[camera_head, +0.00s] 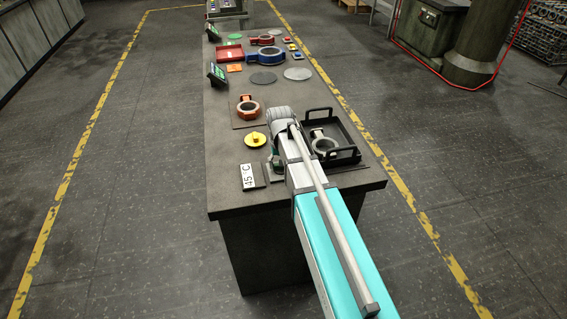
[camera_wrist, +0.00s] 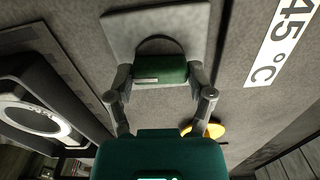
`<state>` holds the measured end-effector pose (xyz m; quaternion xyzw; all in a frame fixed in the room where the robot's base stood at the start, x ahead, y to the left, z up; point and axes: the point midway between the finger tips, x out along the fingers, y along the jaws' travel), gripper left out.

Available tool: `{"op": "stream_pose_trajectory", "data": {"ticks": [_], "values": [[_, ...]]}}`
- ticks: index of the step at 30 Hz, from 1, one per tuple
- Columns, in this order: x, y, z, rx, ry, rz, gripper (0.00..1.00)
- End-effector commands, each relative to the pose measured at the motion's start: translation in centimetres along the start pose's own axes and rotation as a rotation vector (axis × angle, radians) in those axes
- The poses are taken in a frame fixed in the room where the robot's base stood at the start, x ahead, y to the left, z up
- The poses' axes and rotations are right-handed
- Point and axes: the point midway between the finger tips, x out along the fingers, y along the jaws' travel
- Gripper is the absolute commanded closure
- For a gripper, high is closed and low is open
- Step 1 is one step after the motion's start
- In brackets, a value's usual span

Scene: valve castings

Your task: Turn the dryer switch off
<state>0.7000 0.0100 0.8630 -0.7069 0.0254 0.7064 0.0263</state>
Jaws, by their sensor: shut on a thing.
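The dryer switch shows in the wrist view as a dark green block-shaped handle (camera_wrist: 160,70) in front of a square grey plate (camera_wrist: 118,32), with a dark round part behind it. My gripper (camera_wrist: 160,76) has one finger at each end of the green handle and is shut on it. In the head view my arm hides most of the switch and the gripper; a little green shows beside the arm. The white 45 °C label (camera_head: 248,176) lies left of the switch, and at the upper right in the wrist view (camera_wrist: 284,40).
A black handled tray (camera_head: 352,138) with a ring-shaped casting (camera_head: 323,146) stands right of my arm. Several coloured parts lie farther along the bench.

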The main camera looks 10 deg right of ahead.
Motion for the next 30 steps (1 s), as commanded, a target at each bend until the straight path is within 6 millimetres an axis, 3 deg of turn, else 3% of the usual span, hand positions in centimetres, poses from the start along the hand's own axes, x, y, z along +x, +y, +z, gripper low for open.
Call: {"op": "stream_pose_trajectory", "data": {"ticks": [20,21,26,30], "values": [[0.03,-0.04,0.41,-0.091,-0.008,-0.002,0.79],[0.03,-0.04,0.41,-0.091,-0.008,-0.002,0.28],[0.02,0.00,0.30,-0.090,-0.006,-0.001,0.00],[0.01,0.03,0.20,-0.089,-0.004,0.000,0.00]]}}
